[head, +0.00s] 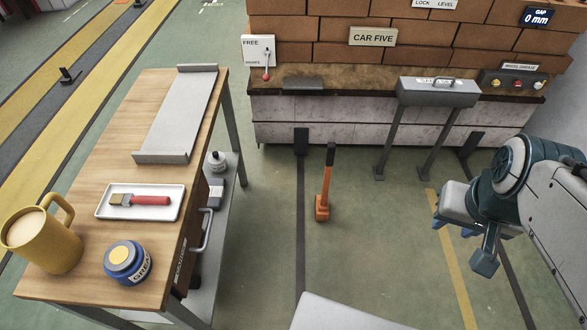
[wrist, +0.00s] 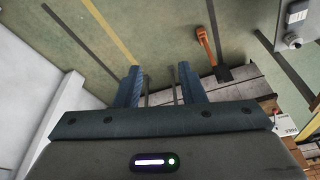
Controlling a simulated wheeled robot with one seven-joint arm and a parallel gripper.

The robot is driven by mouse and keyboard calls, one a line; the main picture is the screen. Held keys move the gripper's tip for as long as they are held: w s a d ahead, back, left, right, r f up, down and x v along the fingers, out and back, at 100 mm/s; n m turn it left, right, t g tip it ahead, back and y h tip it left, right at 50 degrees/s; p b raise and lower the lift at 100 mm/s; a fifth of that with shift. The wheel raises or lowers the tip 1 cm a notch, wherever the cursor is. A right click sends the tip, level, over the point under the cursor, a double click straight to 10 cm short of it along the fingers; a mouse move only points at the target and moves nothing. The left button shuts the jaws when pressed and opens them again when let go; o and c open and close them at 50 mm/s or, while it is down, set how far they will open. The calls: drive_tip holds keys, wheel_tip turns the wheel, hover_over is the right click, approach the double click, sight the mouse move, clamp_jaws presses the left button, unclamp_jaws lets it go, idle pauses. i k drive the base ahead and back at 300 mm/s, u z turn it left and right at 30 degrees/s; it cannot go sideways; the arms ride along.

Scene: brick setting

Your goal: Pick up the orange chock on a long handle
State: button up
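The orange chock (head: 322,206) rests on the green floor in the middle of the head view. Its long handle stands up from it, orange below with a black grip (head: 330,156) at the top. My gripper (head: 464,245) is to the right of the chock, well apart from it, above the floor. In the wrist view my gripper (wrist: 158,82) has its two blue fingers spread with nothing between them. The chock's orange handle (wrist: 206,48) shows there beyond the right finger, with its black grip end lower down.
A wooden table (head: 85,183) stands left, holding a yellow mug (head: 48,243), a blue tin (head: 127,263) and a brush on a white tray (head: 109,210). A brick-loaded wagon (head: 350,130) and a grey box on legs (head: 437,93) stand behind. Floor between chock and gripper is clear.

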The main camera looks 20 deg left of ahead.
sight(322, 204)
drive_tip(key=u, duration=0.75)
drive_tip(key=i, duration=1.1)
drive_tip(key=u, duration=0.45)
